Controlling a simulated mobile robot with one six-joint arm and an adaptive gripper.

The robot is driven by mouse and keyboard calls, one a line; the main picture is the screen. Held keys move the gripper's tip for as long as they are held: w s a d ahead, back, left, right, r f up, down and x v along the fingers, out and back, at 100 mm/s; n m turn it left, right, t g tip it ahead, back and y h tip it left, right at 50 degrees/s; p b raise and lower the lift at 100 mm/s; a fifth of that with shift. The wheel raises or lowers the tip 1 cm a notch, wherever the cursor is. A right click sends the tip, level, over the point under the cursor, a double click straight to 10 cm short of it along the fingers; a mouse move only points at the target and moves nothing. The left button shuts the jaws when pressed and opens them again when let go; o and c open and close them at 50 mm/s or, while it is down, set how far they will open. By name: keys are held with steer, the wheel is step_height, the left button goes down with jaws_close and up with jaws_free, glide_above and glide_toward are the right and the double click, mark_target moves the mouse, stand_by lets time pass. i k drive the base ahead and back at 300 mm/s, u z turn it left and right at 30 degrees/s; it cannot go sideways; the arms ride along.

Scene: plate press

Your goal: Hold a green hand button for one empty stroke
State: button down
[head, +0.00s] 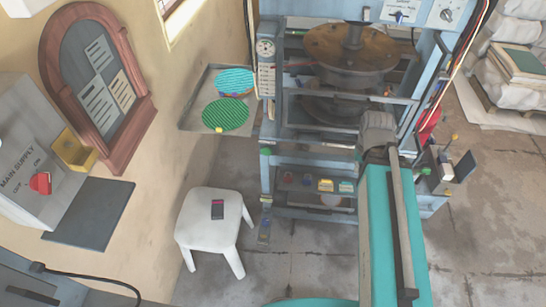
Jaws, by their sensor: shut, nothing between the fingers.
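The blue press frame (268,181) stands at centre right. A green hand button (265,152) is on its left post, with nothing of mine touching it in view. A second small green piece (424,171) shows at the right side of the frame; it looks like the other hand button. My teal arm reaches up from the bottom edge in front of the press, right of centre. I cannot make out my gripper; the arm hides the area behind it, including part of the press front. Two round plates, an upper brown one (351,45) and a lower dark one, sit inside the press.
A shelf (190,122) left of the press holds a green disc (225,115) and a blue one (235,81). A grey main supply box (30,165) is at left. Floor is clear between stool and press.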

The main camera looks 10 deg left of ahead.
mark_target(267, 151)
steer(key=u, duration=0.5)
steer(key=k, duration=1.35)
steer(key=u, duration=0.3)
steer(key=i, duration=0.8)
steer(key=z, duration=0.15)
